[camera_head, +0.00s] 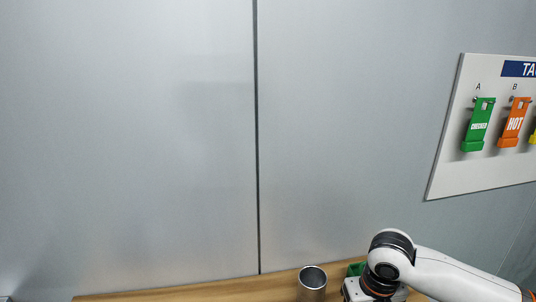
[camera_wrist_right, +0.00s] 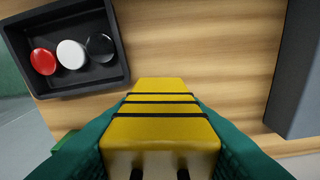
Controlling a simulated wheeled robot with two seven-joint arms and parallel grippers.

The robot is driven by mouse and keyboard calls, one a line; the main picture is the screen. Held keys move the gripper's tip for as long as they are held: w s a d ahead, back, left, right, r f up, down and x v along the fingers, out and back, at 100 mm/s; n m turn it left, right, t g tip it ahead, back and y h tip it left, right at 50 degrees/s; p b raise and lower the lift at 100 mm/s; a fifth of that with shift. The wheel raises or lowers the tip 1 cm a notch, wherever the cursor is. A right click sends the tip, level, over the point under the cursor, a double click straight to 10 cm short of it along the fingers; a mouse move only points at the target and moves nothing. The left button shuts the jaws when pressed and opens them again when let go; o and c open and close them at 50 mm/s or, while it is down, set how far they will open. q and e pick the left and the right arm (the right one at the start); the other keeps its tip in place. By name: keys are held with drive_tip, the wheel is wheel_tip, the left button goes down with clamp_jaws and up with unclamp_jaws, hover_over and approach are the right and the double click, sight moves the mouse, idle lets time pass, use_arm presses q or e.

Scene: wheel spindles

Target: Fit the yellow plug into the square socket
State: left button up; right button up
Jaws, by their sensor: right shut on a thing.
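The yellow plug (camera_wrist_right: 160,128) is a block with dark bands across its top, seen in the right wrist view. My right gripper (camera_wrist_right: 158,142) is shut on it, with a green finger pressed to each side. The plug is above a wooden surface; I cannot tell how far its far end is from the wood. I can make out no square socket in either view. In the head view my right arm comes in at the lower right, and the plug is hidden there. My left gripper is in neither view.
A black tray (camera_wrist_right: 121,62) holds red, white and black discs at the wrist view's upper left. A dark grey block (camera_wrist_right: 300,75) stands at its right. In the head view, a metal cup (camera_head: 312,278) stands on the wooden table (camera_head: 225,290). A tag board (camera_head: 450,165) hangs behind.

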drive_tip(key=m, duration=0.3)
drive_tip(key=s+m, duration=0.1)
drive_tip(key=shift+a+m+h, duration=0.3)
drive_tip(key=shift+a+m, duration=0.05)
drive_tip(key=shift+m, duration=0.05)
drive_tip(key=s+a+m+g, duration=0.1)
drive_tip(key=s+m, duration=0.2)
drive_tip(key=m, duration=1.2)
drive_tip(key=s+a+m+g, duration=0.1)
drive_tip(key=s+m, duration=0.2)
drive_tip(key=m, duration=1.3)
drive_tip(key=shift+s+a+r+m+g, duration=0.2)
drive_tip(key=shift+s+r+m+g, duration=0.1)
drive_tip(key=shift+s+r+g, duration=0.15)
